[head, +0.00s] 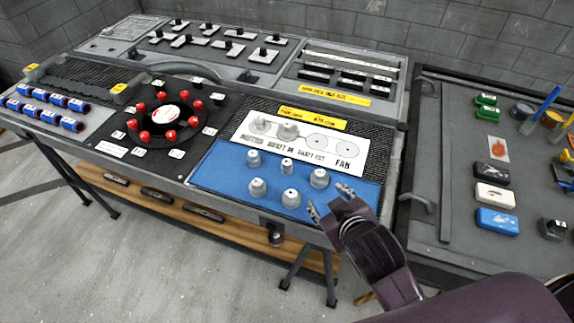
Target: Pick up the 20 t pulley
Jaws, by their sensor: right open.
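Several grey metal pulleys stand on a blue mat (215,170) at the front of the bench. They are a back left pulley (254,158), a small middle one (286,166), a right one (319,178), a front left one (257,187) and a front one (291,198). Their marks are too small to read, so I cannot tell which is the 20 t pulley. My right gripper (329,200) is open and empty at the mat's front right corner, close to the right and front pulleys. My left gripper is out of view.
Behind the mat, a white board (335,158) with printed circles bears two more grey parts on its left. A black plate with a ring of red knobs (165,114) lies to the left. A second table (465,225) stands right, beyond a gap.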

